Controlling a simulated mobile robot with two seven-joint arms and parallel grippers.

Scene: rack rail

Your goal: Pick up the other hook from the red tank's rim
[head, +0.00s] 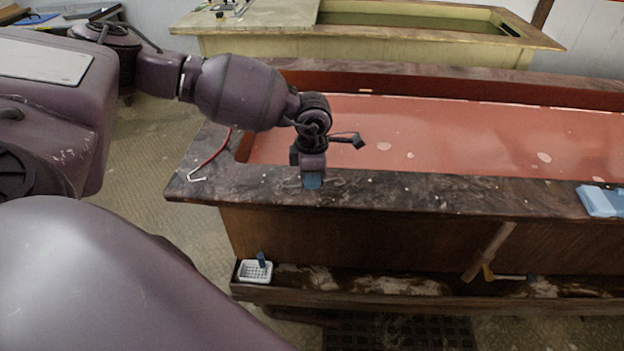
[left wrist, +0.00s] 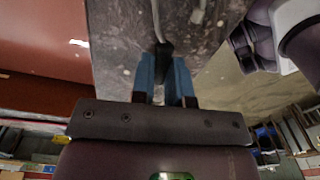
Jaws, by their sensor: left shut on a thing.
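The red tank's dark stone-like rim (head: 440,194) runs across the head view. My left gripper (head: 312,181) points down at the front rim, its blue fingertips at the surface. In the left wrist view its blue fingers (left wrist: 164,82) are shut on a dark piece of a hook (left wrist: 163,50). A thin pale shaft runs up from that piece over the rim; the rest of this hook is hard to make out. A hook with a red shank and white bent end (head: 205,165) lies on the rim's left corner, apart from the gripper. My right gripper is not in view.
A blue block (head: 598,201) lies on the rim at the right. A small white basket (head: 254,272) stands on the low ledge (head: 390,298), with a tool (head: 505,277) farther right. A pale yellow tank (head: 400,45) stands behind. Floor is open at the left.

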